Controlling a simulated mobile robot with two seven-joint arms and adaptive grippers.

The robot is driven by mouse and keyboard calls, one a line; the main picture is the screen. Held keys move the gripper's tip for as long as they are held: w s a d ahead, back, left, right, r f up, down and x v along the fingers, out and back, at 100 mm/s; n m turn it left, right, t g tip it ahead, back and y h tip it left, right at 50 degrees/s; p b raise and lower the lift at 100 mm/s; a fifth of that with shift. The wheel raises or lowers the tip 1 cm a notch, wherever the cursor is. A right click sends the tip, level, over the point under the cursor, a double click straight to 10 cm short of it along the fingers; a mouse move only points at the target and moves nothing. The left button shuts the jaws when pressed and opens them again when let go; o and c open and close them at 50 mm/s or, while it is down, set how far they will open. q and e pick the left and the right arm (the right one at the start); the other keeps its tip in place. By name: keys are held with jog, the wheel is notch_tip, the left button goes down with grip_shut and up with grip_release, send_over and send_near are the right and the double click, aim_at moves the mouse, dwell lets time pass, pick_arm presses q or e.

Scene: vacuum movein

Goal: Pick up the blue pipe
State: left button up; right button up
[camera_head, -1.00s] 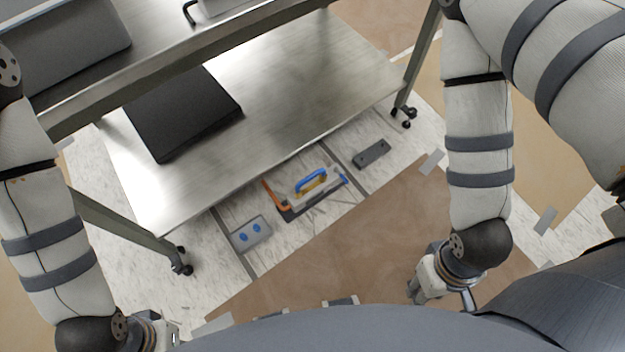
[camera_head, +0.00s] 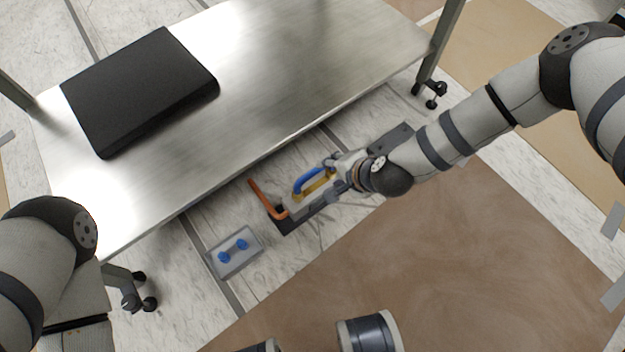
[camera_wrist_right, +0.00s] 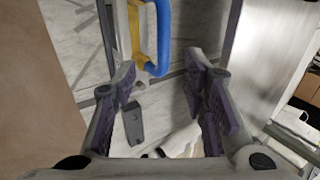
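The blue pipe (camera_head: 310,180) is a bent tube by a yellow part on a toolbox-like assembly on the floor, in front of the table's lower shelf. It also shows in the right wrist view (camera_wrist_right: 163,42), at the top centre. My right gripper (camera_head: 340,170) is at the right end of this assembly, partly over it.
A steel shelf (camera_head: 300,85) on wheeled legs stands behind and bears a black box (camera_head: 140,90). An orange bent tube (camera_head: 265,200) lies left of the blue pipe. A grey plate with blue knobs (camera_head: 236,262) and a dark block (camera_head: 398,136) are nearby.

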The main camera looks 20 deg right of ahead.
aim_at(317, 169)
jog(key=b+x, duration=0.5)
jog(key=x, duration=0.6)
jog(key=shift+w+d+f+b, duration=0.1)
jog(key=shift+w+f+b, duration=0.05)
jog(key=shift+w+b, duration=0.15)
pick_arm(q)
jog(key=shift+g, duration=0.6)
jog(key=s+f, duration=0.1)
jog(key=f, duration=0.1)
jog(key=s+f, duration=0.1)
jog(key=f, duration=0.1)
jog(key=shift+s+f, duration=0.1)
jog(key=shift+s, duration=0.1)
pick_arm(e)
grip_shut()
